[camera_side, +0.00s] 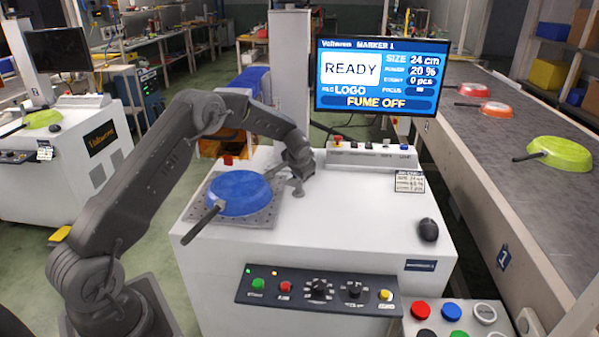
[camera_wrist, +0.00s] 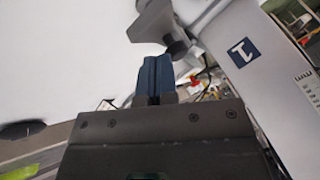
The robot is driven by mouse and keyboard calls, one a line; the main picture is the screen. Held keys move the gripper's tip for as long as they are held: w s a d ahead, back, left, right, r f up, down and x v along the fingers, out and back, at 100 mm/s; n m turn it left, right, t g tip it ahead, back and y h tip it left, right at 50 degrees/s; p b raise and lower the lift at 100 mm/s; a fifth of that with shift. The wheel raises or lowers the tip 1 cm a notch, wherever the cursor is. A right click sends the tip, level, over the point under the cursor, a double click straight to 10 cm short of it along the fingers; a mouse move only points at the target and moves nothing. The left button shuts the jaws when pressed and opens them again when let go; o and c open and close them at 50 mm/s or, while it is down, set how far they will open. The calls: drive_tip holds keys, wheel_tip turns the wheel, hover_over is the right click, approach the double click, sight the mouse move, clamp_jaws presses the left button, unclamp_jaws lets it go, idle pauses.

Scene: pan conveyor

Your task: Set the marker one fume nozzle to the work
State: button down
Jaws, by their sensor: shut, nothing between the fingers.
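The marker one bench (camera_side: 350,220) carries a blue pan (camera_side: 239,192) lying bottom up on a perforated plate (camera_side: 262,216). Its handle points to the front left. The marker screen (camera_side: 375,75) reads READY, LOGO, SIZE 24 cm and FUME OFF. My gripper (camera_wrist: 155,78) is shut and empty, its two blue-grey fingers together. In the wrist view, a dark arm with a round black end, apparently the fume nozzle (camera_wrist: 176,48), is just beyond the fingertips; I cannot tell whether they touch. In the side view my wrist is right of the pan, and the nozzle is hard to separate from it.
A control box (camera_side: 370,155), a small card (camera_side: 409,182) and a mouse (camera_side: 428,230) are on the bench. A button panel (camera_side: 318,290) is on its front. The conveyor (camera_side: 510,150) at right carries a green pan (camera_side: 559,153) and red and orange pans. The bench middle is clear.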

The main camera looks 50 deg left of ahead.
sight(291, 176)
drive_tip(key=shift+s+a+m+t+h, duration=0.2)
drive_tip(key=shift+m+t+h, duration=0.2)
drive_tip(key=shift+m, duration=0.4)
drive_tip(key=shift+s+a, duration=0.3)
drive_tip(key=shift+s+a+m+h, duration=0.3)
drive_tip(key=shift+a+m, duration=0.1)
drive_tip(key=shift+m, duration=0.3)
drive_tip(key=shift+s+a, duration=0.25)
drive_tip(key=shift+a, duration=0.4)
